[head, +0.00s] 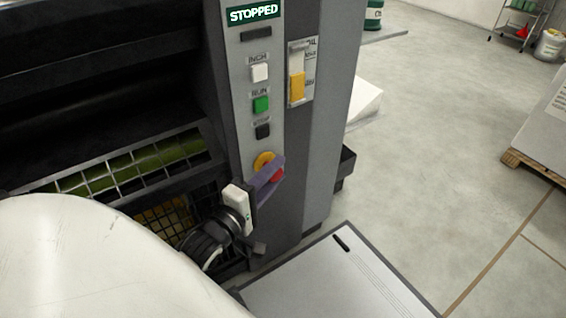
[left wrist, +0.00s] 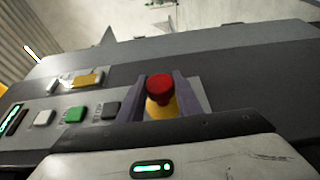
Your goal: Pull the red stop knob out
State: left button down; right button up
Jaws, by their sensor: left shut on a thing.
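The red stop knob (head: 278,174) sits on a yellow collar (head: 263,160) low on the grey control panel of the press. My left gripper (head: 272,178) is at the knob, its purple fingers on either side of it. In the left wrist view the red knob (left wrist: 159,86) and its yellow base (left wrist: 160,106) stand between the two fingers of the left gripper (left wrist: 165,95). The left gripper is shut on the knob. The fingers hide part of the knob in the head view. My right gripper is not in view.
Above the knob are a black stop button (head: 262,131), a green run button (head: 261,104), a white inch button (head: 260,73) and a lit "STOPPED" display (head: 253,13). A yellow switch (head: 297,87) is beside them. A white-topped table (head: 335,280) stands below right.

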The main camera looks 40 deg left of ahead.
pick_arm(q)
jog(key=shift+d, duration=0.25)
jog(key=c, duration=1.4)
grip_release()
jog(key=shift+s, duration=0.1)
jog(key=shift+o, duration=0.7)
jog(key=shift+a, duration=0.1)
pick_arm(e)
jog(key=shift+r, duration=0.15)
pick_arm(q)
jog(key=shift+s, duration=0.3)
jog(key=s+d+p, duration=0.1)
jog(key=s+p, duration=0.2)
jog(key=s, duration=0.6)
jog(key=shift+s, duration=0.3)
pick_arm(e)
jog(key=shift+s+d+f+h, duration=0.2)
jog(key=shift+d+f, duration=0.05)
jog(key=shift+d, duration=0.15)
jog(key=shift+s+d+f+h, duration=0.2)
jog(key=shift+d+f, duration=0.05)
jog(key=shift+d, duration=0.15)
